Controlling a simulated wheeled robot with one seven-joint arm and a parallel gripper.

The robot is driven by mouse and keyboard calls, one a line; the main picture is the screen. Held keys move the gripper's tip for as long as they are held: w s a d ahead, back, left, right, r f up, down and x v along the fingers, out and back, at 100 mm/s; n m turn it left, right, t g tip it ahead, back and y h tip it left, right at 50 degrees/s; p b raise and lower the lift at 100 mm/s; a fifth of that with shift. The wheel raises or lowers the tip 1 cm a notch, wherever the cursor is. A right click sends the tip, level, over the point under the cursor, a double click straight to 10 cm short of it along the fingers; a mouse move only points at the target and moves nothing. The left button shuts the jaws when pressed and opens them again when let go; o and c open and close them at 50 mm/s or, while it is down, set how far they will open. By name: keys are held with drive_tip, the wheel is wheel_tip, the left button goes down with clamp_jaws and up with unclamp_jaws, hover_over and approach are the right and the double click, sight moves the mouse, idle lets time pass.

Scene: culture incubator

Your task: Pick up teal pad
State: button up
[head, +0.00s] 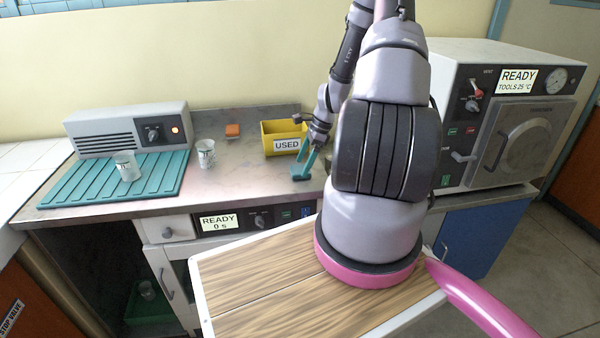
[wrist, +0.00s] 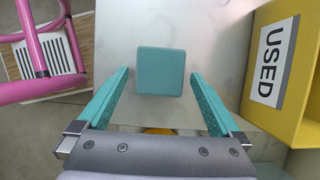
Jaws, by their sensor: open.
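The teal pad (wrist: 160,71) is a small rounded square block lying flat on the grey worktop in the wrist view. My gripper (wrist: 159,76) is open, with its two teal fingers apart to the left and right of the pad. The pad shows in the gap between them, and neither finger visibly touches it. In the head view my gripper (head: 301,168) points down at the worktop, right of its middle. There the teal fingers and the pad are too small and alike to tell apart.
A yellow bin marked USED (head: 287,147) stands close beside my gripper. Two glass beakers (head: 206,153) (head: 127,166) and a teal ribbed mat (head: 75,190) are farther left. A steel-doored oven (head: 520,130) stands at right.

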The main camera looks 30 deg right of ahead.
drive_tip(key=shift+x, duration=0.8)
drive_tip(key=c, duration=1.3)
drive_tip(key=shift+o, duration=0.2)
wheel_tip(320, 180, up, 10)
drive_tip(key=w+a+n+g+h, duration=0.2)
drive_tip(key=a+n, duration=0.3)
drive_tip(key=n, duration=0.5)
drive_tip(key=w+a+f+n+g+h, duration=0.1)
drive_tip(key=a+n, duration=0.4)
drive_tip(key=n, duration=0.6)
drive_tip(key=w+g+h, duration=0.1)
drive_tip(key=g, duration=0.1)
drive_tip(key=shift+w+g, duration=0.15)
drive_tip(key=shift+g, duration=0.15)
